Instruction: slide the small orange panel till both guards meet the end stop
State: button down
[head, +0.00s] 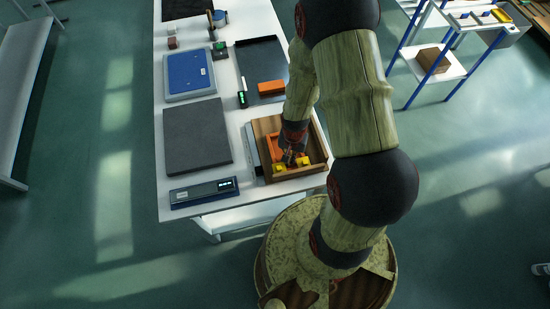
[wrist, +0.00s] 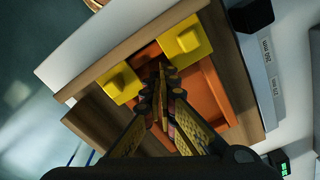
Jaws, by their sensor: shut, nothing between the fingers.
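The orange panel (wrist: 205,88) lies in a wooden fixture (wrist: 232,72). It shows partly in the head view (head: 273,144), with my arm covering much of it. Two yellow guards stand at one end of the panel, one (wrist: 184,40) and the other (wrist: 121,83) in the wrist view. They sit close to a wooden edge bar (wrist: 133,45), perhaps the end stop; I cannot tell whether they touch it. My gripper (wrist: 162,72) is shut and empty, its fingertips between the two guards, low over the panel. It shows in the head view (head: 290,157), pointing down into the fixture.
A blue-grey scale (head: 204,193) and a dark slab (head: 197,136) lie left of the fixture. Behind it, an orange block (head: 271,87) rests on a dark tray (head: 258,58). A black device (head: 242,99) stands close by. The table's front edge is near the fixture.

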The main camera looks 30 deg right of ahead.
notch_tip(320, 180, up, 7)
jog(key=p, duration=0.5)
dwell(0.3)
dwell(0.5)
jog(key=s, duration=0.1)
jog(key=s+a+n+g, duration=0.1)
jog(key=s, duration=0.1)
jog(key=shift+s, duration=0.2)
jog(key=shift+s+a+r+n+g+y, duration=0.15)
jog(key=shift+s+r+n+g, duration=0.1)
jog(key=shift+s+r, duration=0.2)
jog(key=shift+s+a+r+n+g+y, duration=0.15)
jog(key=shift+s+r+n+g, duration=0.1)
jog(key=shift+s+r, duration=0.2)
jog(key=a+r+n+t+b, duration=0.2)
jog(key=a+r+b, duration=0.1)
jog(key=r, duration=0.6)
jog(key=s+a+r+n+t+b, duration=0.1)
jog(key=a+r+n+t+b, duration=0.1)
jog(key=r+b, duration=0.3)
jog(key=a+r+n+t+b, duration=0.3)
jog(key=a+r+b, duration=0.1)
jog(key=r, duration=0.9)
jog(key=shift+s+r+t, duration=0.3)
jog(key=shift+s+r, duration=0.05)
